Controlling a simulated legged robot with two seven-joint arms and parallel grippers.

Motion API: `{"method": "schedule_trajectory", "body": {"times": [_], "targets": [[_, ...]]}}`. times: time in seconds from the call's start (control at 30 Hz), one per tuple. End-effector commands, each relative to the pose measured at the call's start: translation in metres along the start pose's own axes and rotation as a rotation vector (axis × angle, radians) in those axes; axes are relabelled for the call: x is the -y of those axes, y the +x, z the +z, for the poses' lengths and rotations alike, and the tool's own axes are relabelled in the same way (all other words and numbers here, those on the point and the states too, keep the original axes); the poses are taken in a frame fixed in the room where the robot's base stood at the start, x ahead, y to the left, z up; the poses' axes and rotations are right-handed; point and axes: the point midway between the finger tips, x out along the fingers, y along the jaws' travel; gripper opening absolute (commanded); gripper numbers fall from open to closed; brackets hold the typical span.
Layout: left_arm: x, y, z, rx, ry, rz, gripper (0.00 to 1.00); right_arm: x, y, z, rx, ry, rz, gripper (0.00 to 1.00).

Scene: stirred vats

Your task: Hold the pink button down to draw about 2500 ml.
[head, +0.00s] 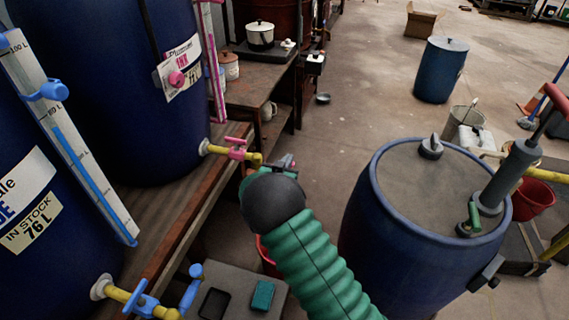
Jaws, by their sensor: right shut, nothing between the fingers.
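A round pink button (176,79) sticks out from a white plate on the front of the large dark blue vat (110,110) at upper left. That vat's yellow outlet has a pink tap (236,150) low on its right side. My right gripper (285,161) is shut and empty, just right of the yellow spout's end and well away from the button. My dark wrist and green sleeved arm hide most of the gripper, and I cannot tell whether it touches the spout. A red bucket (266,258) below is mostly hidden by my arm. My left gripper is not in view.
A second blue vat (40,230) with a blue tap (142,302) stands at lower left. A blue drum (350,225) with a pump stands close right of my arm. A grey platform (236,283) lies below. Open floor (365,75) stretches behind.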

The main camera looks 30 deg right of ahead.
Motion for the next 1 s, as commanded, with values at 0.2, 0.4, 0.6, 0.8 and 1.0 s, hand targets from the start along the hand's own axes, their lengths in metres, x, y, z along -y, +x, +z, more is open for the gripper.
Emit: {"method": "schedule_trajectory", "body": {"times": [0.2, 0.4, 0.6, 0.8, 1.0], "targets": [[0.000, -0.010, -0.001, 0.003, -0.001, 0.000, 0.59, 0.003, -0.055, 0.000, 0.005, 0.001, -0.011, 0.00], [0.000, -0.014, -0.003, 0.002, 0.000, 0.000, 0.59, 0.002, -0.083, -0.001, 0.001, 0.003, -0.010, 0.00], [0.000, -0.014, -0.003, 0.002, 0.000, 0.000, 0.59, 0.003, -0.091, -0.001, -0.004, 0.001, -0.009, 0.00], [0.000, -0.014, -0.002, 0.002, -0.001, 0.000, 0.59, 0.003, -0.089, -0.001, -0.003, 0.002, -0.009, 0.00], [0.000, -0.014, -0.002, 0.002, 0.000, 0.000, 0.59, 0.002, -0.089, -0.001, -0.002, 0.003, -0.009, 0.00]]}}
